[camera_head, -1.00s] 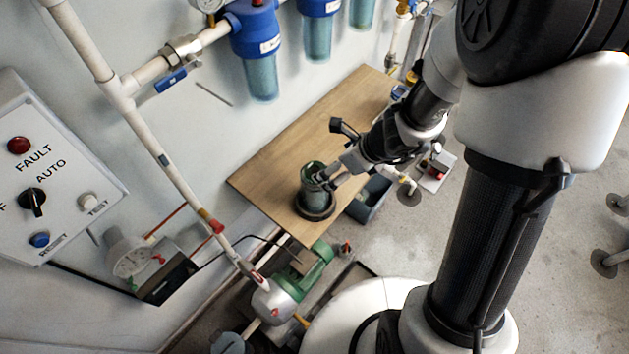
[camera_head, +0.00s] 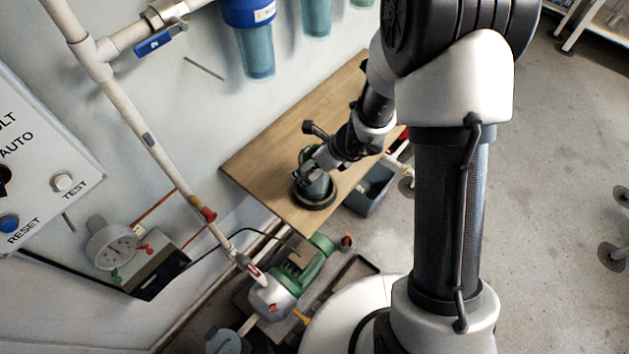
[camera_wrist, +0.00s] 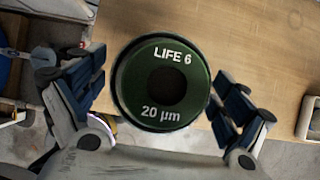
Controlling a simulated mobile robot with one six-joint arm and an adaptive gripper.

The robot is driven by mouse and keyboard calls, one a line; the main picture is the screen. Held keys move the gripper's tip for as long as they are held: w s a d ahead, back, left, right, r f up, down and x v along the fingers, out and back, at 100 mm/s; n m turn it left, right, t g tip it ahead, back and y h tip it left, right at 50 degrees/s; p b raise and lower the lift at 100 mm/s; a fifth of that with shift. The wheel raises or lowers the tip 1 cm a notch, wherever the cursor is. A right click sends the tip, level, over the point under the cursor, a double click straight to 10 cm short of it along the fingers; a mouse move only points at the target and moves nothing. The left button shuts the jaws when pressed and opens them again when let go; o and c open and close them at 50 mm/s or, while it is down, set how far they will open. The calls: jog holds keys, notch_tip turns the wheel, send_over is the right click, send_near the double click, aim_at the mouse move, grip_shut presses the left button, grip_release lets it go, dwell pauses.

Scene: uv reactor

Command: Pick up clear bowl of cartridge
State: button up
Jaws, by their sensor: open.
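A clear, blue-green bowl (camera_head: 320,186) stands upright on the wooden bench, in a dark round base (camera_head: 316,202). In the wrist view, the green round end of a cartridge (camera_wrist: 162,82) faces me, marked "LIFE 6" and "20 µm", with a dark centre hole. It sits between the two fingers of my gripper (camera_wrist: 160,100). The fingers are open, one on each side, with a gap on the right. In the head view my gripper (camera_head: 316,168) is at the bowl's upper part and hides some of it. Whether the fingers touch the bowl cannot be told.
The wooden bench (camera_head: 265,160) is mostly clear behind the bowl. Blue-topped filter housings (camera_head: 252,45) hang on the wall above. A grey bin (camera_head: 370,190) stands beside the bench. A green pump (camera_head: 300,265) and a white pipe (camera_head: 150,145) are at the near side.

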jog(key=shift+c, duration=0.2)
jog(key=c, duration=1.7)
